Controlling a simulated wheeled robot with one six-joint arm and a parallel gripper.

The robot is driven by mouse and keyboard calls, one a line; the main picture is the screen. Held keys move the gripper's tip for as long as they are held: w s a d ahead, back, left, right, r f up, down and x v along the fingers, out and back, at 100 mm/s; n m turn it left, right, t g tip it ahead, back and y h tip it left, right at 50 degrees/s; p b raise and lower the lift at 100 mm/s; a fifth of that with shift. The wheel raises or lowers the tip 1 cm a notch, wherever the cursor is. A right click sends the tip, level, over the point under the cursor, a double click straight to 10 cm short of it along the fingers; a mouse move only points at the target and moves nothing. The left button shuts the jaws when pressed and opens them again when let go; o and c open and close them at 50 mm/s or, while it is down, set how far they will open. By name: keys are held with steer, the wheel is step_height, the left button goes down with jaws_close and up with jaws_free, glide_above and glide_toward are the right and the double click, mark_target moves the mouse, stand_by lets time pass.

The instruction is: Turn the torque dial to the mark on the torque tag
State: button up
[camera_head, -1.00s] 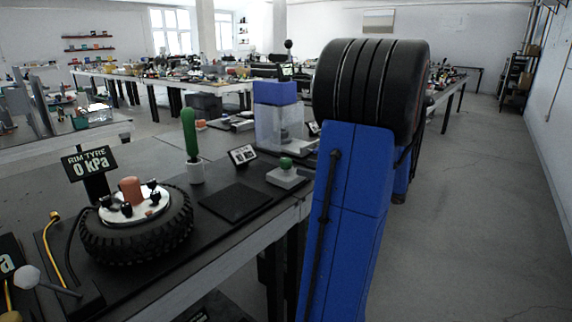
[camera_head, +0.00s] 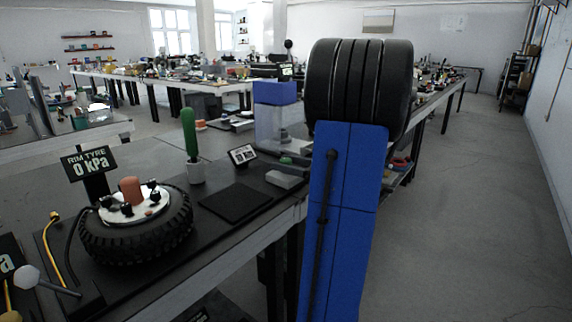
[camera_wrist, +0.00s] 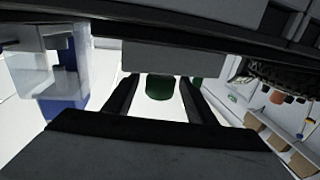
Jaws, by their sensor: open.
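A green knob (camera_head: 286,160) sits on a small light-grey block (camera_head: 284,180) at the bench's right edge; I take it as the torque dial. In the wrist view, the green knob (camera_wrist: 160,88) shows between the two fingers of my gripper (camera_wrist: 159,79), which are apart with light gaps on both sides. No contact with the knob shows. A small tilted black sign (camera_head: 243,155) stands left of the block and may be the torque tag; its writing and mark are too small to read. The knob's own pointer cannot be made out.
A black mat (camera_head: 236,201) lies in front of the sign. A tyre (camera_head: 139,237) with a "0 kPa" display (camera_head: 88,163) is at left.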

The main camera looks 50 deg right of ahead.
steer(key=c, duration=1)
steer(key=shift+c, duration=0.2)
steer(key=shift+m+h, duration=0.3)
steer(key=shift+h, duration=0.2)
steer(key=m+h, duration=0.2)
steer(key=h, duration=0.1)
steer(key=m+h, duration=0.2)
steer(key=h, duration=0.1)
steer(key=shift+a, duration=0.15)
steer(key=shift+m+g+h, duration=0.5)
steer(key=shift+m+h, duration=1.3)
steer(key=shift+h, duration=1)
steer(key=shift+m+g+h, duration=0.3)
steer(key=shift+m+h, duration=0.1)
steer(key=shift+h, duration=0.2)
